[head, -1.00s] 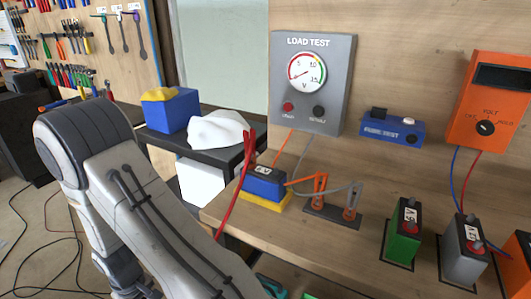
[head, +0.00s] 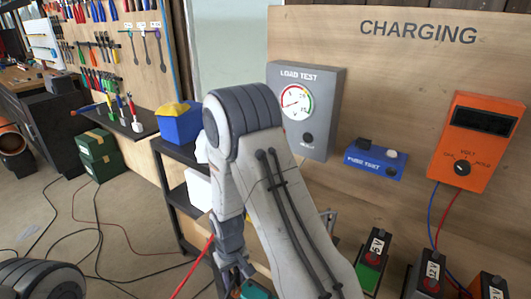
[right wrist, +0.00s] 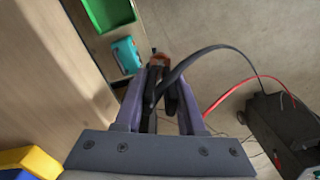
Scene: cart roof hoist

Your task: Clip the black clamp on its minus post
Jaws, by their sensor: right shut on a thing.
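My right gripper (right wrist: 160,88) is shut on the black clamp (right wrist: 156,80) in the right wrist view. The clamp lies between the purple fingers, with a coppery tip beyond them. A black cable curves from it toward a dark box (right wrist: 275,130) on the right. In the head view my right gripper (head: 232,272) hangs low, beyond the bench's left end. My arm hides that part of the bench in the head view. I cannot make out the minus post. My left gripper is not in view.
Small green (head: 374,262) and grey (head: 424,280) batteries stand on the bench at right, below an orange volt meter (head: 478,140). The load test panel (head: 320,140) is partly hidden by my arm. A red cable (right wrist: 235,86) runs to the dark box. Cables cross the floor.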

